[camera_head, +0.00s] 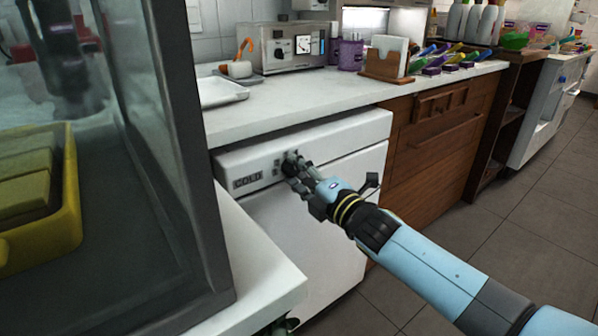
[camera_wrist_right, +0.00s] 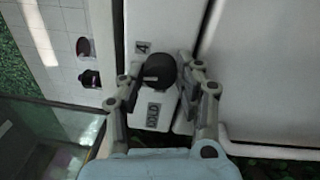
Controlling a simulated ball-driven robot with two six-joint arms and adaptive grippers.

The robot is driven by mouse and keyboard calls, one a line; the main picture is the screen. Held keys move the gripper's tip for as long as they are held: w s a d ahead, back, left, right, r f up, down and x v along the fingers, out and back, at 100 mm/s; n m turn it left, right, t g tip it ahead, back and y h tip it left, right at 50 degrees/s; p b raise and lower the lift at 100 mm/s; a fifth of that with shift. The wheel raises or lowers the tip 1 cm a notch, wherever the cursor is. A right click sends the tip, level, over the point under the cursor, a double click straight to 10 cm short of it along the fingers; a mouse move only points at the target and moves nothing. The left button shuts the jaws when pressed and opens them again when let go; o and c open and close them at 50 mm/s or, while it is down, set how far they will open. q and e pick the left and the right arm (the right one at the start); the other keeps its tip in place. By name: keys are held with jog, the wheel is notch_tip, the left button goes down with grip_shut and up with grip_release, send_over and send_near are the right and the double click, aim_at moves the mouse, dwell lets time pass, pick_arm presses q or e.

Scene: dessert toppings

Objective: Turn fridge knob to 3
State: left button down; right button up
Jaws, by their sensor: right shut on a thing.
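The white fridge (camera_head: 330,215) stands under the counter, with a "COLD" label (camera_head: 248,179) on its top front panel. Its round black knob (camera_head: 289,163) sits right of that label, partly covered by my right gripper (camera_head: 297,172). In the right wrist view the knob (camera_wrist_right: 160,70) lies between the two fingers of my right gripper (camera_wrist_right: 160,80), which is shut on it. A label that looks like "4" (camera_wrist_right: 142,47) shows beside the knob, and "COLD" (camera_wrist_right: 153,113) on its other side. The knob's exact setting is hard to read. My left gripper is not clearly seen.
A glass-walled case (camera_head: 175,150) with a yellow tray (camera_head: 72,215) fills the left. The white counter (camera_head: 270,120) above the fridge holds a metal tray (camera_head: 221,93) and a toaster oven (camera_head: 290,45). Wooden drawers (camera_head: 435,140) stand right of the fridge; the floor there is clear.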

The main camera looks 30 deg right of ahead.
jog(key=o, duration=1.2)
jog(key=shift+c, duration=0.2)
jog(key=s+d, duration=0.1)
jog(key=s, duration=1.1)
jog(key=shift+d+f, duration=0.35)
jog(key=shift+f, duration=0.05)
